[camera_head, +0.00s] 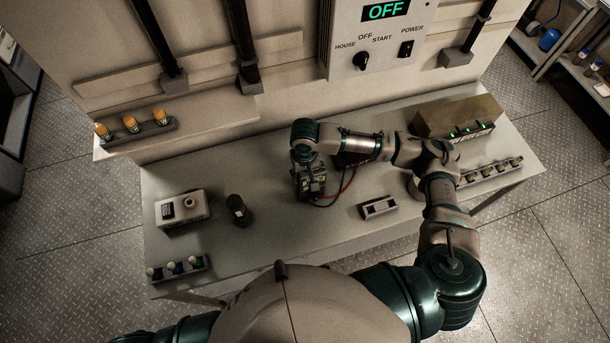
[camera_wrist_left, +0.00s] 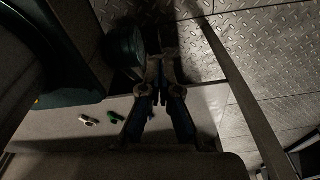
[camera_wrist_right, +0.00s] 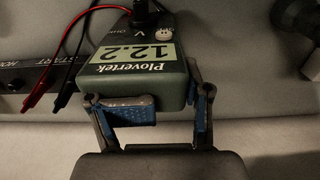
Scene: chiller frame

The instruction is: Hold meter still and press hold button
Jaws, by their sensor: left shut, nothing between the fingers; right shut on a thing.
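The dark meter (camera_wrist_right: 140,82) fills the middle of the right wrist view. Its screen (camera_wrist_right: 140,55) appears upside down and reads 12.2 under the name Plovertek. A pale round part (camera_wrist_right: 167,33) shows on its face beside a black part; I cannot make out a hold button. My right gripper (camera_wrist_right: 168,108) is shut on the meter, with blue-padded fingers at its sides. In the head view the meter (camera_head: 312,180) is partly hidden beneath my right gripper (camera_head: 310,188). My left gripper (camera_wrist_left: 160,92) is shut and empty, away from the meter; the head view does not show it.
Red and black leads (camera_wrist_right: 72,62) lie beside the meter. A grey slotted holder (camera_head: 377,207), a dark cylinder (camera_head: 238,210) and a pale box (camera_head: 181,209) stand on the bench (camera_head: 275,240). The wall panel (camera_head: 378,38) reads OFF. Bare bench lies between cylinder and meter.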

